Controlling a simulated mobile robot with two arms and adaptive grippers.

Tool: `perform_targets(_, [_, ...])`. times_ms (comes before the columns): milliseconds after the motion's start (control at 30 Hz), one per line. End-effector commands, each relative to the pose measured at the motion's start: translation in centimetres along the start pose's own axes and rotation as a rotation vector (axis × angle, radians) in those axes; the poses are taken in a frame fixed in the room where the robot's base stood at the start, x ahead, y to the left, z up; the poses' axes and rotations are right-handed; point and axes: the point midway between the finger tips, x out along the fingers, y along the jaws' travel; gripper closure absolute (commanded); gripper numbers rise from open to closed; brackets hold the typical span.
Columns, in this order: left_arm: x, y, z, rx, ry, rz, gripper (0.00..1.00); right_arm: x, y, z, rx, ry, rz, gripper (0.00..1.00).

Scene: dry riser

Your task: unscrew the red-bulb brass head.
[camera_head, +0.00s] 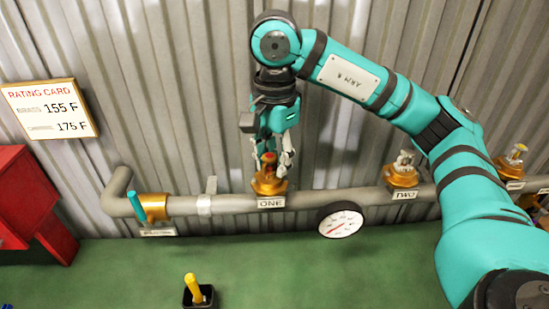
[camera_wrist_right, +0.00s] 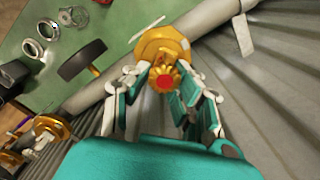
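The brass head with a red bulb (camera_head: 268,184) stands upright on the grey pipe above the label ONE. In the right wrist view its brass base (camera_wrist_right: 163,42) and red tip (camera_wrist_right: 165,82) show between my fingers. My right gripper (camera_head: 272,158) points down over this head, with one finger on each side of its upper part. The fingers look spread, with small gaps to the bulb in the right wrist view (camera_wrist_right: 163,85); contact is not clear. My left gripper is in neither view.
Another brass head (camera_head: 403,178) stands at label TWO, and a third (camera_head: 510,165) farther right. A round gauge (camera_head: 340,220) hangs between ONE and TWO. A teal-handled valve (camera_head: 152,206) is at left. Loose metal rings (camera_wrist_right: 33,48) lie on the green surface.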

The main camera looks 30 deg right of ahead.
Motion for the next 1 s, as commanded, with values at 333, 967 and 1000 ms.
perform_targets(333, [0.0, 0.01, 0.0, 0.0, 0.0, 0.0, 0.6, 0.0, 0.0, 0.0, -0.002, 0.0, 0.0, 1.0])
perform_targets(967, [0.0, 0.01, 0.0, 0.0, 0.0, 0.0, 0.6, -0.05, -0.63, 0.16, -0.505, 0.0, 0.0, 1.0])
perform_targets(1000, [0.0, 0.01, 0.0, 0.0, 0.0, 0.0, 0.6, -0.05, -0.63, 0.16, -0.504, 0.0, 0.0, 1.0])
